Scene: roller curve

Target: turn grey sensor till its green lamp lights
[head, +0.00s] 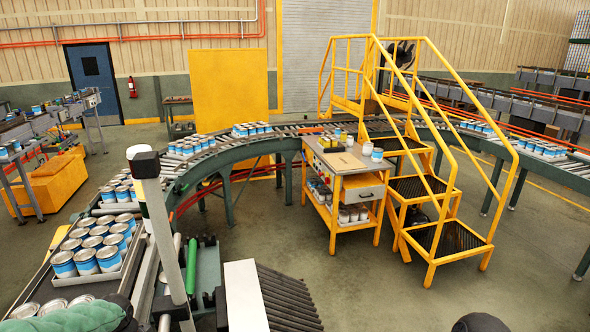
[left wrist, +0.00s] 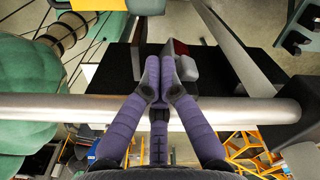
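In the left wrist view, a pale post (left wrist: 60,108) crosses the picture. A small grey block with a red part, perhaps the grey sensor (left wrist: 186,68), lies just right of my left gripper's fingertips. My left gripper (left wrist: 160,82) has purple fingers whose tips are together; nothing clear shows between them, and contact with the block cannot be told. No lit green lamp is discernible. My right gripper is out of view.
A curved roller conveyor (head: 232,152) carries groups of blue-and-white cans. A tray of cans (head: 112,272) sits left of the post. A yellow cart (head: 340,190) and yellow steps (head: 447,237) stand beyond. Open floor (head: 300,262) lies before the cart.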

